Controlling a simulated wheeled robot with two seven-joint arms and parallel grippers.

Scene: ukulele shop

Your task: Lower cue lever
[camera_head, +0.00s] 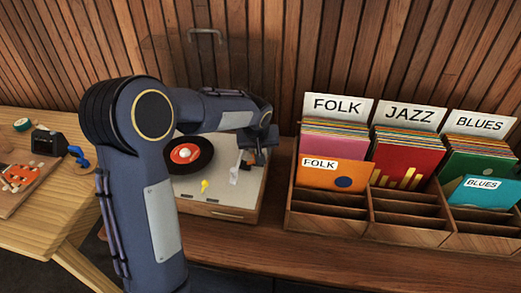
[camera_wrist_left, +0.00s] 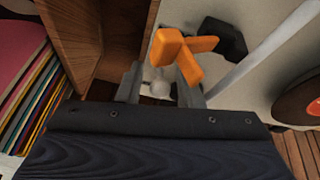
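The turntable (camera_head: 218,206) stands on the counter in the head view, its lid open and a black record with a red label (camera_head: 188,154) on it. My left gripper (camera_head: 246,160) is over the turntable's right side, partly hidden by my arm. In the left wrist view, an orange lever-like piece (camera_wrist_left: 184,52), which looks like the cue lever, is just beyond my fingertips (camera_wrist_left: 160,90). A pale tonearm rod (camera_wrist_left: 266,48) runs beside the orange piece. My right gripper is not in view.
A wooden record rack (camera_head: 370,210) with folk, jazz and blues sleeves stands close to the turntable's right. A light wooden workbench (camera_head: 60,215) with small items is at left. A slatted wooden wall (camera_head: 350,50) is behind.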

